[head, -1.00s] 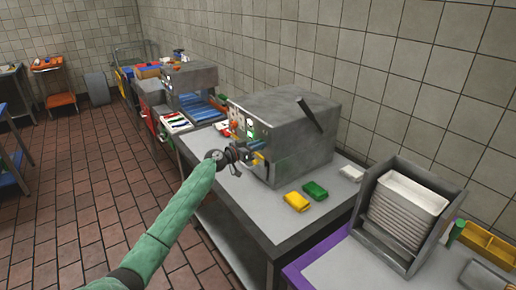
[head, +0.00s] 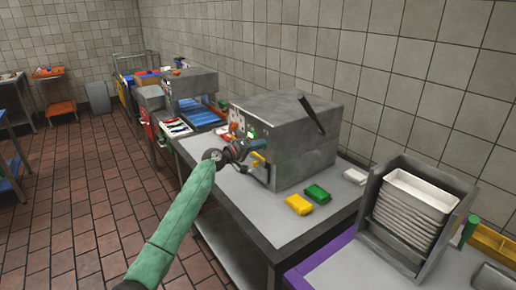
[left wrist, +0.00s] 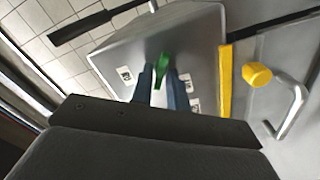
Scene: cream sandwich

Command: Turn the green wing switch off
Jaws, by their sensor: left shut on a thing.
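The green wing switch (left wrist: 161,68) sits on the grey front panel of the metal machine (head: 290,130), in the left wrist view. My left gripper (left wrist: 160,85) has its two blue fingers closed on either side of the switch. In the head view my left gripper (head: 251,143) reaches the machine's control panel, and the wrist hides part of that panel. The switch's exact angle is hard to tell. My right gripper is not in view.
A yellow knob (left wrist: 257,75) and a bent metal handle (left wrist: 291,110) are beside the panel. Yellow (head: 299,204) and green (head: 317,194) blocks lie on the table. A tray rack (head: 377,210) stands at the right.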

